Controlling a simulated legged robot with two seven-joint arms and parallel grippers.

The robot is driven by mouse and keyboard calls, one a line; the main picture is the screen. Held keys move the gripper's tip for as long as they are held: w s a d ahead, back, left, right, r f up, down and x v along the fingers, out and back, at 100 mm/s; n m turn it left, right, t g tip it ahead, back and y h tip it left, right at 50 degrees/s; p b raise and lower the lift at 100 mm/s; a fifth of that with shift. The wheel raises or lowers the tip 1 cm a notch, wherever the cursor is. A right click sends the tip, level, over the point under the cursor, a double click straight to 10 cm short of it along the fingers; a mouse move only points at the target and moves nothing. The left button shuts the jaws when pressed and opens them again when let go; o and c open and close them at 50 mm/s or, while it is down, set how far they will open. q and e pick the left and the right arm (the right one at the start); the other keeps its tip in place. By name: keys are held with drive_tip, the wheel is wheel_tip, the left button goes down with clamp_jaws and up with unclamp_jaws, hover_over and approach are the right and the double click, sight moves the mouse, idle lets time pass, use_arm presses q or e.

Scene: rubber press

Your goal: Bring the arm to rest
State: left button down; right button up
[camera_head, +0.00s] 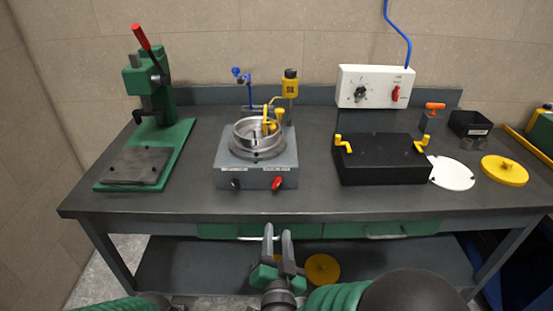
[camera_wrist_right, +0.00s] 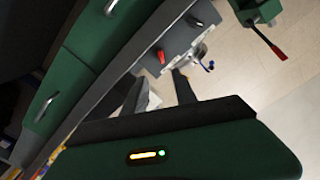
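My right gripper (camera_head: 277,230) is in front of the table's front edge, near the middle of the head view. Its two dark fingers point up in the picture and stand apart with nothing between them. The right wrist view also shows the two fingers of this gripper (camera_wrist_right: 159,80) apart and empty. My right arm's green sleeve (camera_head: 335,297) comes in at the bottom. A part of my left arm (camera_head: 115,304) shows at the bottom left, but its gripper is not seen.
On the dark table (camera_head: 330,205) stand a green lever press (camera_head: 155,120), a grey unit with a metal bowl (camera_head: 255,172), a black box with yellow clamps (camera_head: 382,165), a white disc (camera_head: 452,174) and a yellow disc (camera_head: 504,171). Green drawers (camera_head: 335,229) sit below the tabletop.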

drive_tip(key=s+d+f+n+g+y, duration=0.1)
drive_tip(key=s+d+f+n+g, duration=0.5)
drive_tip(key=d+f+g, duration=0.55)
drive_tip(key=s+d+f+g+h, duration=0.1)
drive_tip(key=s+d+f+g, duration=0.25)
drive_tip(key=s+d, duration=0.6)
drive_tip(key=w+a+p+v, duration=0.1)
drive_tip(key=w+p+v, duration=0.1)
drive_tip(key=p+v, duration=1.3)
drive_tip(key=shift+a+r, duration=0.35)
drive_tip(key=shift+r, duration=0.35)
drive_tip(key=shift+w, duration=0.1)
